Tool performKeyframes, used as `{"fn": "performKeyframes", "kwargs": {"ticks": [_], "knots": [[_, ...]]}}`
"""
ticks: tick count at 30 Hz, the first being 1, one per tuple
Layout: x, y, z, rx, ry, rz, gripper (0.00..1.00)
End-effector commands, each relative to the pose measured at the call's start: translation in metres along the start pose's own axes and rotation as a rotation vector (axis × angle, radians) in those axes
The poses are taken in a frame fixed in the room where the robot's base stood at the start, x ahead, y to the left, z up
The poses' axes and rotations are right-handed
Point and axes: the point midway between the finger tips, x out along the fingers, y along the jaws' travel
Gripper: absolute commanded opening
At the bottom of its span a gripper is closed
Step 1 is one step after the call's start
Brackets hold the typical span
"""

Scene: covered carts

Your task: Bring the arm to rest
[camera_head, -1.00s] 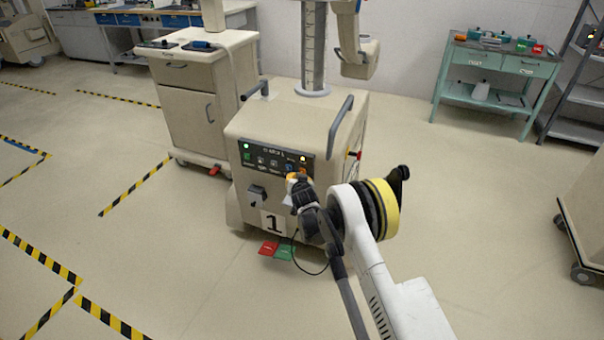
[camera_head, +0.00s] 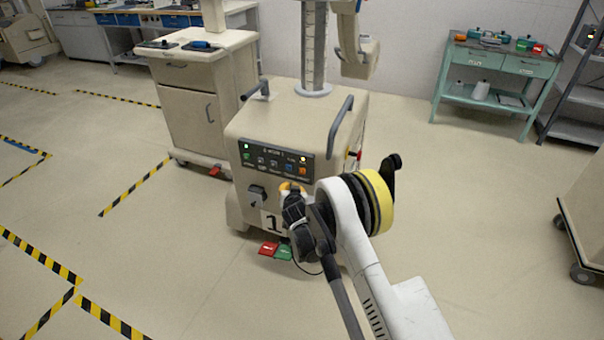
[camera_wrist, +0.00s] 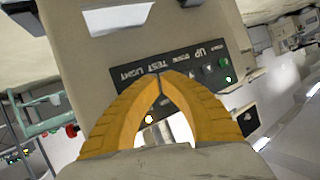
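My gripper (camera_head: 289,187) is in front of the beige cart (camera_head: 320,110) marked "1", just below its dark control panel (camera_head: 275,162). In the wrist view the orange fingers of my gripper (camera_wrist: 160,76) meet at their tips with nothing visible between them. Behind them are the cart's panel (camera_wrist: 185,72), turned in the picture, and its beige body. The head view does not show whether the fingertips touch the cart. My arm hides part of the "1" label and the cart's lower right front.
A cabinet cart (camera_head: 185,115) stands behind on the left. A green table (camera_head: 495,70) and a grey shelf (camera_head: 575,90) are at the back right. Red and green pedals (camera_head: 268,248) lie at the cart's foot. Floor is clear left and right of the cart.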

Motion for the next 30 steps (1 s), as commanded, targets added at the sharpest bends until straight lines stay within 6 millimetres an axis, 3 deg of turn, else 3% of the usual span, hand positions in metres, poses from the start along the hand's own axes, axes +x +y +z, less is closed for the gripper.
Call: {"fn": "performKeyframes", "kwargs": {"ticks": [12, 14, 17, 20, 23, 27, 30], "knots": [[-0.001, 0.0, -0.001, -0.001, 0.0, 0.001, 0.0], [-0.003, 0.001, -0.006, -0.001, -0.003, 0.004, 0.0], [-0.013, 0.007, -0.03, -0.005, -0.016, 0.019, 0.0], [-0.035, 0.02, -0.071, -0.01, -0.043, 0.048, 0.0], [-0.069, 0.037, -0.117, -0.019, -0.08, 0.08, 0.0], [-0.128, 0.062, -0.168, -0.031, -0.135, 0.12, 0.0], [-0.176, 0.08, -0.195, -0.038, -0.175, 0.144, 0.0]]}}
